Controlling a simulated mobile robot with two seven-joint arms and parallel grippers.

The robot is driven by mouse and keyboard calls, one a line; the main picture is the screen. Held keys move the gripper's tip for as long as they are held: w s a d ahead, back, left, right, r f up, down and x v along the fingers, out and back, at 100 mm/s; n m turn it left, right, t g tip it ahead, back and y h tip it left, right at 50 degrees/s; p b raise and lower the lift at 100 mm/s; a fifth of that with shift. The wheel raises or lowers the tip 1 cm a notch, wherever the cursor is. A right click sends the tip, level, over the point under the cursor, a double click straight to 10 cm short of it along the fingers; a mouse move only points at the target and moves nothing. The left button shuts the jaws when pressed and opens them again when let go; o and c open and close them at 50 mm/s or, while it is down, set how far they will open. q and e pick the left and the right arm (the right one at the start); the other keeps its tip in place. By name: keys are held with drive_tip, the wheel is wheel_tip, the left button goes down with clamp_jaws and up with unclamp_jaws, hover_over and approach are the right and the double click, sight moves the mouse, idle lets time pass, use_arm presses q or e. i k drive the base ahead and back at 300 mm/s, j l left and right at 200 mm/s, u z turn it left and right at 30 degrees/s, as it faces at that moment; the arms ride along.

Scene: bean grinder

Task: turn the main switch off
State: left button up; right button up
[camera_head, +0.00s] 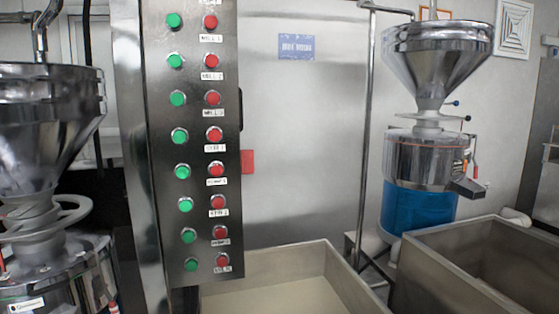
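A tall metal control panel (195,120) stands left of centre. It carries a left column of green buttons, such as the top green button (174,20), and a right column of red buttons, such as the bottom red button (222,260). Small white labels sit under the red buttons; the lettering is too small to read surely. A red block (248,162) shows just beyond the panel's right edge. I cannot tell which part is the main switch. Neither of my grippers is in view.
A steel grinder with a funnel (45,110) stands close at the left. Another grinder with a blue base (415,205) stands at the right. A trough (335,270) lies below the panel, and a second trough (440,260) is at the lower right. A blue sign (296,47) hangs behind.

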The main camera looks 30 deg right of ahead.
sight(247, 156)
drive_tip(key=k+l, duration=0.1)
drive_tip(key=l, duration=0.45)
drive_tip(key=k+l, duration=0.1)
drive_tip(key=l, duration=0.45)
drive_tip(key=k+l, duration=0.15)
drive_tip(key=l, duration=0.4)
